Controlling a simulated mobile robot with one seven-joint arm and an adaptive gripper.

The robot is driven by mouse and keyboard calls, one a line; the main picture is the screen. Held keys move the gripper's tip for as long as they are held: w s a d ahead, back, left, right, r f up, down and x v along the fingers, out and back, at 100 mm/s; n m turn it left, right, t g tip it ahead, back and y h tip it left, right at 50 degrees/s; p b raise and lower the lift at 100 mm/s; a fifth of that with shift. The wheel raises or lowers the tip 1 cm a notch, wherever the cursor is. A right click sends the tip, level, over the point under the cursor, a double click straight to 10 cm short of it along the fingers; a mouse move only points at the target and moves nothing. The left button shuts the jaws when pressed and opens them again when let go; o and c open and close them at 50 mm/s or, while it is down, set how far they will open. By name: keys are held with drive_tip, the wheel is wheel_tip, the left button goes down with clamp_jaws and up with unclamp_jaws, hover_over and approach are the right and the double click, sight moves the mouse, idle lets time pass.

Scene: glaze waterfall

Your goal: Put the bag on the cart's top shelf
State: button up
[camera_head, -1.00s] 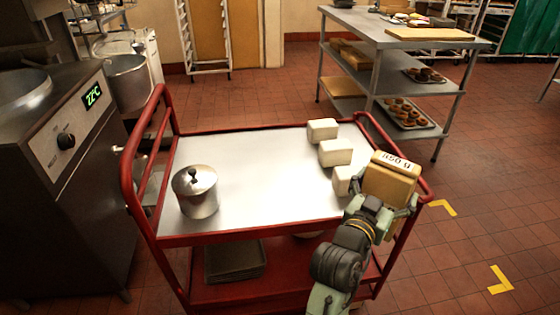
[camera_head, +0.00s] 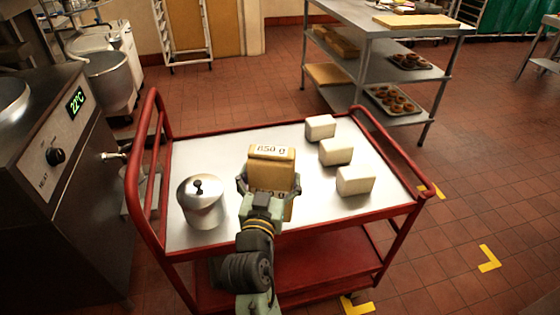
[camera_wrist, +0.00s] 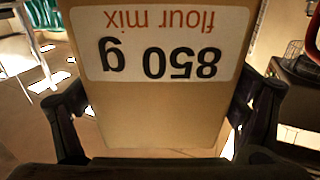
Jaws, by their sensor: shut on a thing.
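The bag is a tan flour-mix packet (camera_head: 271,172) with a white label reading 850 g. My gripper (camera_head: 268,189) is shut on it, one finger on each side. In the head view the bag stands upright in front of the middle of the cart's silver top shelf (camera_head: 225,155). I cannot tell whether its bottom touches the shelf; the gripper and arm hide that part. In the wrist view the bag (camera_wrist: 150,105) fills the middle between both fingers, its label upside down.
A lidded metal pot (camera_head: 201,207) stands on the shelf left of the bag. Several white blocks, such as the nearest one (camera_head: 356,181), line the right side. Red rails (camera_head: 160,190) edge the cart. Bare shelf lies behind the bag and between it and the blocks.

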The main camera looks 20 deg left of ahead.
drive_tip(key=shift+w+a+f+b, duration=0.1)
drive_tip(key=shift+w+f+b, duration=0.25)
drive_tip(key=shift+w+b, duration=0.35)
drive_tip(key=w+a+f+b, duration=0.1)
drive_tip(key=w+f+b, duration=0.1)
drive_tip(key=w+b, duration=0.2)
drive_tip(key=w+a+f+b, duration=0.1)
drive_tip(key=w+b, duration=0.3)
drive_tip(key=w, duration=0.4)
drive_tip(key=shift+a+f, duration=0.35)
drive_tip(key=shift+f, duration=0.1)
drive_tip(key=o, duration=1.7)
drive_tip(key=shift+f, duration=0.15)
